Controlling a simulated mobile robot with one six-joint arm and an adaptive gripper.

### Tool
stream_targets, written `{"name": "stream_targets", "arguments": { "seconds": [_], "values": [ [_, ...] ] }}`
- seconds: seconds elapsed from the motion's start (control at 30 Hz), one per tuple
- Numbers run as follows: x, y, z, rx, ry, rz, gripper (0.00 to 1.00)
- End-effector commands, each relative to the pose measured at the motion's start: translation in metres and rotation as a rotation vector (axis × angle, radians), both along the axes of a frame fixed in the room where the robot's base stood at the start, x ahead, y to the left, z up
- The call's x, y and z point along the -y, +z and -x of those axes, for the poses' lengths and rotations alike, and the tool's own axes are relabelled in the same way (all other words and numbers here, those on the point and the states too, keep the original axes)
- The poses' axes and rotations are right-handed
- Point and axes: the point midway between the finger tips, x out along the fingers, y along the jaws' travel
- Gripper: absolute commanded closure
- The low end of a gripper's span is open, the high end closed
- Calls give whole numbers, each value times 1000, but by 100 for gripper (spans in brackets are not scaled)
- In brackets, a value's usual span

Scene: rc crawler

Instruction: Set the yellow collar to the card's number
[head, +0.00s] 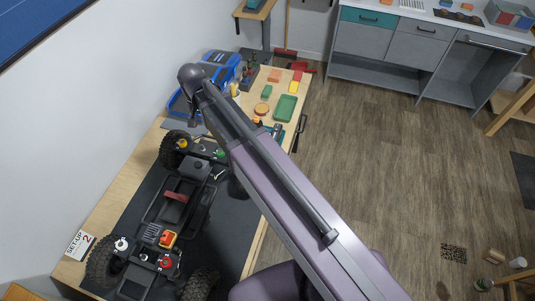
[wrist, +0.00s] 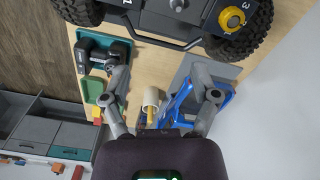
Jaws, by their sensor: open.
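The yellow collar (head: 182,143) sits on the far left corner of the crawler (head: 172,215), by a black tyre. The card (head: 79,243) at the table's lower left reads "SET-UP" with a red 2. My gripper (wrist: 162,88) is open and empty, fingers wide apart, away from the collar.
The crawler's other corners carry a white collar (head: 120,243), a red collar (head: 166,262) and a green collar (head: 220,152). A blue case (head: 222,68), a green tray (head: 286,107) and small coloured blocks lie at the table's far end. Open floor (head: 400,180) lies to the right.

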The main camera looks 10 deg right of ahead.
Motion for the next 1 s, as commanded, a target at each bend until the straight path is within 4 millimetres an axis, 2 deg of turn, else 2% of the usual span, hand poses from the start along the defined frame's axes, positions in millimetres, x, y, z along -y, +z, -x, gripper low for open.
{"name": "stream_targets", "arguments": {
  "seconds": [0.1, 1.0],
  "values": [
    [17, -11, 5, 0, 8, 0, 22],
    [121, -69, 43, 0, 93, 0, 22]
  ]
}}
